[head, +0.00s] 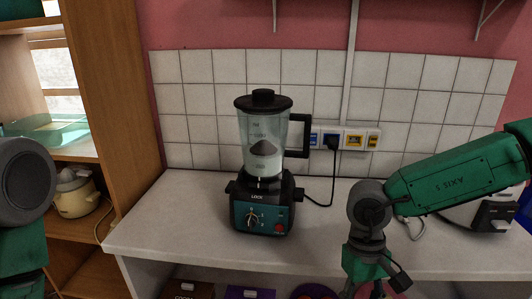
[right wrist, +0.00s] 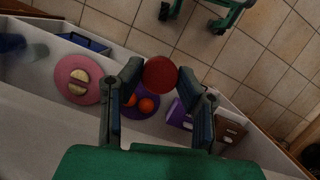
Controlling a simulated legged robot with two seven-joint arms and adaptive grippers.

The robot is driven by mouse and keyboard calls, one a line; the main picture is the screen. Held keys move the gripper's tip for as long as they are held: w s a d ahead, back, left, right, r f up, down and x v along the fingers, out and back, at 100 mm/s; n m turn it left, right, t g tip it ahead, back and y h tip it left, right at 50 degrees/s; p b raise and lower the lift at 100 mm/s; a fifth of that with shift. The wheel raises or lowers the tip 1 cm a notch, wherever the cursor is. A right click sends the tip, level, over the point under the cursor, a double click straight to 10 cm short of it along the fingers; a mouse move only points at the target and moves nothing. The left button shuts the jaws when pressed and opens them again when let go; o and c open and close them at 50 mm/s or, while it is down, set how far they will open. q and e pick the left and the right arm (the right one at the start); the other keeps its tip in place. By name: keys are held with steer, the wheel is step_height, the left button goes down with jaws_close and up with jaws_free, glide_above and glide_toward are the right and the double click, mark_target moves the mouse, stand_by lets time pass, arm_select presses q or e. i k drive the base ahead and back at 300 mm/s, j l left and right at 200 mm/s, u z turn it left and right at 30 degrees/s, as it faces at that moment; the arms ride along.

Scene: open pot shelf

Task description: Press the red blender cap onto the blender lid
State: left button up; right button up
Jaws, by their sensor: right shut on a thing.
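The blender (head: 262,180) stands upright on the white counter, with a clear jar and a teal base. Its dark lid (head: 245,103) sits on the jar, with a dark round knob on top at the middle. The red blender cap (right wrist: 160,75) is a round red disc between the fingertips of my right gripper (right wrist: 160,78), which is shut on it. In the head view my right gripper (head: 376,288) is low at the counter's front edge, right of the blender and well apart from it; its fingertips are cut off. My left gripper is out of view.
A power strip (head: 345,138) and cable are on the wall behind the counter (head: 165,225). A grey appliance (head: 470,215) stands at right. Below the counter, the open shelf holds a pink plate (right wrist: 72,90), oranges (right wrist: 145,105) on a purple plate and boxes. The counter left of the blender is clear.

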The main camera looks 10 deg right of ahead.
mark_target(261, 100)
steer(key=l+u, duration=0.15)
steer(key=l, duration=0.25)
steer(key=k+l+u, duration=0.1)
steer(key=l, duration=0.25)
steer(key=k+l+u, duration=0.15)
steer(key=l, duration=0.2)
steer(key=k+l+u, duration=0.1)
steer(key=l, duration=0.3)
steer(key=k+l+u, duration=0.15)
steer(key=l, duration=0.2)
steer(key=k+l+u, duration=0.1)
steer(key=k+l, duration=0.1)
steer(key=l, duration=0.1)
